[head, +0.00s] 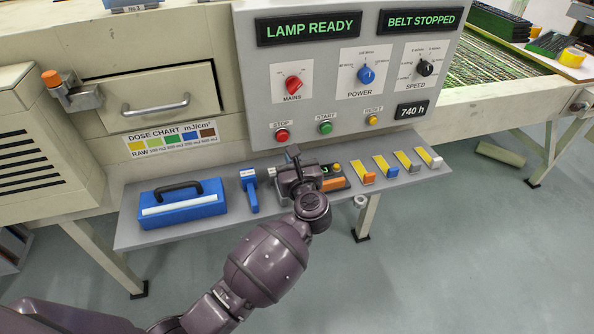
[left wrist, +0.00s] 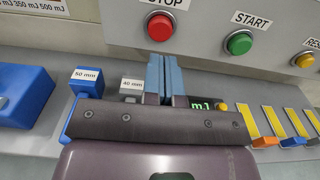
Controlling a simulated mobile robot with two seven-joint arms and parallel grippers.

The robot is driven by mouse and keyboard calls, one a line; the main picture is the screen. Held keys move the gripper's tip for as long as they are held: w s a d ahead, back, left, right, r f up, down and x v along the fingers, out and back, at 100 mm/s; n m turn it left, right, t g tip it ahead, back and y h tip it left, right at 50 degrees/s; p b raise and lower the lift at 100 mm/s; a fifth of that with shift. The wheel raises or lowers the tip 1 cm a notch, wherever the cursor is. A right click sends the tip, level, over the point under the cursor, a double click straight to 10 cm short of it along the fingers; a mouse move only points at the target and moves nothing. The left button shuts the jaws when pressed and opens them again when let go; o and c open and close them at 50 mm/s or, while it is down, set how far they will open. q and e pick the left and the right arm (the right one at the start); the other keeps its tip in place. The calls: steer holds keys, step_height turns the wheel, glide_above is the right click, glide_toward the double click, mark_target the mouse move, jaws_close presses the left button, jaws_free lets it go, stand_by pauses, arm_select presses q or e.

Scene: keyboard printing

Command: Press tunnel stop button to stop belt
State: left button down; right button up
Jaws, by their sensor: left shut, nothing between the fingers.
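The red STOP button (head: 282,135) is on the lower left of the grey control panel (head: 255,110), and it also shows at the top of the left wrist view (left wrist: 160,27). My left gripper (head: 293,151) is in front of the panel, just below and slightly right of the STOP button in the head view. In the left wrist view its blue fingertips (left wrist: 164,58) are together and empty, just below the red button with a small visible gap. The belt display (head: 421,20) reads BELT STOPPED. My right gripper is not in view.
The green START button (head: 325,127) and yellow RESET button (head: 372,119) are to the right. A grey shelf (head: 222,222) below holds a blue case (head: 182,206), a blue 50 mm tool (head: 250,190) and several yellow strips (head: 382,166). The conveyor belt (head: 480,65) is at upper right.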

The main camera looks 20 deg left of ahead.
mark_target(284, 139)
arm_select(q)
steer(key=shift+x, duration=2.75)
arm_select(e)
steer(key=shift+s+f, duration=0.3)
